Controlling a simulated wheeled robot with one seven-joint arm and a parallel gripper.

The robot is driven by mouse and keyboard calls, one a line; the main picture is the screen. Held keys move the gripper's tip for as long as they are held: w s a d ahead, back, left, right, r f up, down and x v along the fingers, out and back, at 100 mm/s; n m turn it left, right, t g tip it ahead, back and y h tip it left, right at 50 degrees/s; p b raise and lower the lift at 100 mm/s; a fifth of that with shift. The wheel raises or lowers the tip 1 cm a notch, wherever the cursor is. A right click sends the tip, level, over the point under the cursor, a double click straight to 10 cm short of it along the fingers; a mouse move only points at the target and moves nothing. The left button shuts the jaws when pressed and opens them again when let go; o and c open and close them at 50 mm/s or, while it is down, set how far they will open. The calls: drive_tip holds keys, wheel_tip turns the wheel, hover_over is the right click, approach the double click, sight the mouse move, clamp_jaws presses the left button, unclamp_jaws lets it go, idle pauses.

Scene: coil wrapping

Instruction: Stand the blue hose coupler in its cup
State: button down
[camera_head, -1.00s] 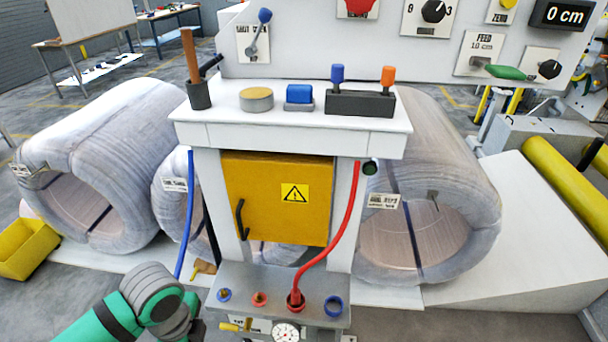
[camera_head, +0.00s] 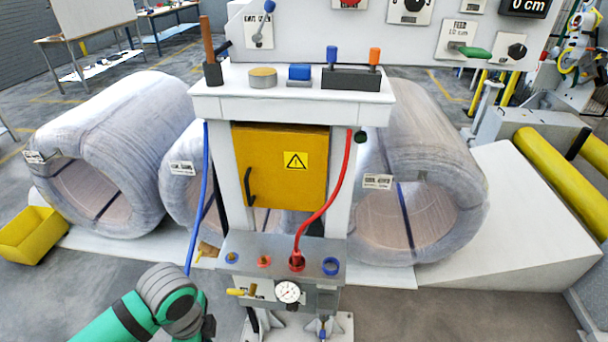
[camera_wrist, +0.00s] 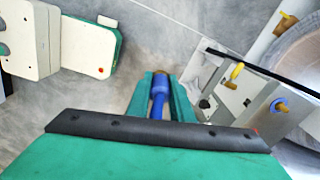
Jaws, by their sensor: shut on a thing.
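My gripper (camera_wrist: 161,84) is shut on the blue hose coupler (camera_wrist: 158,98), which lies between its two green fingers in the wrist view. A brass-coloured end shows at the far tip of the coupler. In the head view my gripper is at the lower left, and the coupler cannot be made out there. A blue-rimmed cup (camera_head: 330,267) is at the right end of the grey metal shelf (camera_head: 280,247); it looks empty.
A red hose (camera_head: 330,205) ends in a red cup on the shelf. A blue hose (camera_head: 197,205) hangs down the stand's left side. A gauge (camera_head: 288,292) and yellow handle (camera_head: 240,292) stick out below the shelf. Large wrapped coils (camera_head: 115,110) stand behind. Floor is clear at front right.

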drive_tip(key=w+d+f+n, duration=0.5)
drive_tip(key=d+f, duration=0.2)
drive_tip(key=f, duration=0.2)
drive_tip(key=w+d+f+n, duration=0.5)
drive_tip(key=d+f, duration=0.3)
drive_tip(key=f, duration=0.1)
drive_tip(key=w+d+f+n, duration=0.5)
drive_tip(key=d+f, duration=0.2)
drive_tip(key=f, duration=0.2)
drive_tip(key=shift+d+f+n, duration=0.15)
drive_tip(key=shift+f+n, duration=0.25)
drive_tip(key=shift+w, duration=0.1)
drive_tip(key=shift+s+f, duration=0.1)
drive_tip(key=shift+s, duration=0.1)
